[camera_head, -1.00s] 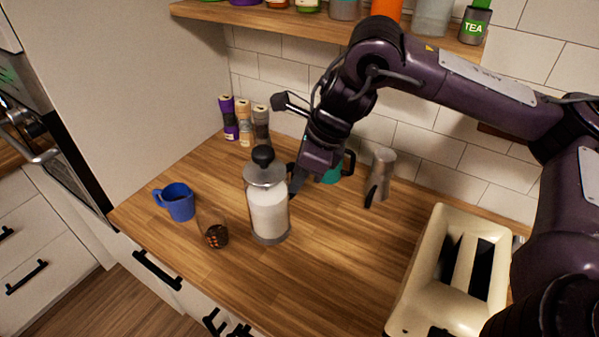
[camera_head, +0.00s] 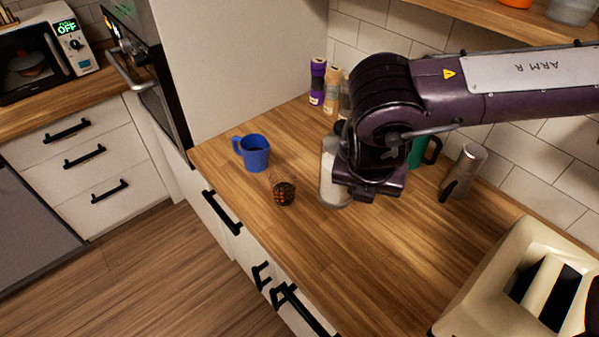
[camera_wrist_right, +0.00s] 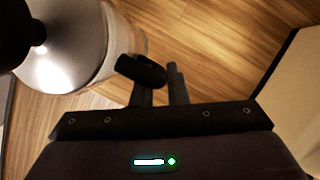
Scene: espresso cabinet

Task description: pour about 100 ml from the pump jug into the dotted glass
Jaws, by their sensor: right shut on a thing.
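The pump jug (camera_head: 332,184), white-bodied, is mostly hidden behind my right arm in the head view. It looks upright; whether its base touches the counter is unclear. In the right wrist view its shiny lid (camera_wrist_right: 72,48) and black knob are at the upper left. My right gripper (camera_wrist_right: 160,85) is shut on the jug's black handle (camera_wrist_right: 142,70); the head view hides its fingertips. The dotted glass (camera_head: 284,193), clear with a dark, orange-dotted lower part, stands on the counter left of the jug, apart from it. My left gripper is out of view.
A blue mug (camera_head: 256,154) stands behind and left of the glass. A green mug (camera_head: 416,152), a metal pot (camera_head: 465,170) and a cream toaster (camera_head: 500,275) are to the right. Spice bottles (camera_head: 318,82) stand by the wall. The counter's front edge is close to the glass.

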